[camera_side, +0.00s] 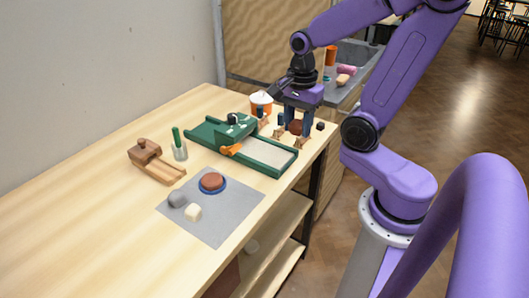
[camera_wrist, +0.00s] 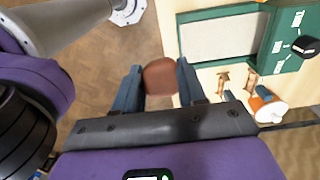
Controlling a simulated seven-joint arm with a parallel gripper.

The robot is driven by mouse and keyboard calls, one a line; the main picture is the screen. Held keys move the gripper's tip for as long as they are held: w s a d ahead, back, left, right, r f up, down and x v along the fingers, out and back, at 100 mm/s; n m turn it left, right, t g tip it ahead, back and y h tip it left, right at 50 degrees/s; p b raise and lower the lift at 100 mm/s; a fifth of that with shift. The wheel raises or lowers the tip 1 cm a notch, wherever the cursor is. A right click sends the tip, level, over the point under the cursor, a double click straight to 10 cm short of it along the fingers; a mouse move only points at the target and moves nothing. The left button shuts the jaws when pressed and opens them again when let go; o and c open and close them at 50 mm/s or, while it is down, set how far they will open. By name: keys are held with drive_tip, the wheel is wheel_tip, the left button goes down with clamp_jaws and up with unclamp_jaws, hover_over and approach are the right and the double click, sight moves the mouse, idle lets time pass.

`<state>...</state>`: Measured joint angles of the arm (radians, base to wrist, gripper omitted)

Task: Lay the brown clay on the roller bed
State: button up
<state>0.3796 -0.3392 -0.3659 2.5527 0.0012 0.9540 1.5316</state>
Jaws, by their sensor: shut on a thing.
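The brown clay (camera_side: 295,127) is a rounded reddish-brown lump between the fingers of my gripper (camera_side: 296,131). In the wrist view the clay (camera_wrist: 160,77) sits between the two blue fingers of my gripper (camera_wrist: 159,68), which is shut on it. My gripper is at the far right end of the table, beyond the roller bed; the clay's height above the table is hard to tell. The roller bed (camera_side: 262,158) is a pale, bare surface in a green frame, with a green roller housing across it. It also shows in the wrist view (camera_wrist: 220,38), to the right of the clay.
Small wooden stands (camera_side: 304,143) and a white and orange pot (camera_side: 261,104) are close to my gripper. A grey mat (camera_side: 230,215) holds a reddish-brown disc (camera_side: 212,182) on a blue-rimmed base, a grey lump (camera_side: 177,199) and a cream block (camera_side: 193,212). The table's left front is clear.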

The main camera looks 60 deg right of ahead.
drive_tip(key=shift+d, duration=0.25)
drive_tip(key=shift+w+f, duration=0.65)
drive_tip(key=shift+w, duration=0.55)
hover_over(261, 151)
drive_tip(key=f, duration=0.8)
drive_tip(key=shift+s, duration=0.2)
drive_tip(key=shift+w+d+f, duration=0.1)
drive_tip(key=shift+w+f, duration=0.05)
drive_tip(key=shift+f, duration=0.15)
drive_tip(key=shift+w+f, duration=0.1)
drive_tip(key=shift+f, duration=1.45)
drive_tip(key=shift+f, duration=0.1)
drive_tip(key=o, duration=1.1)
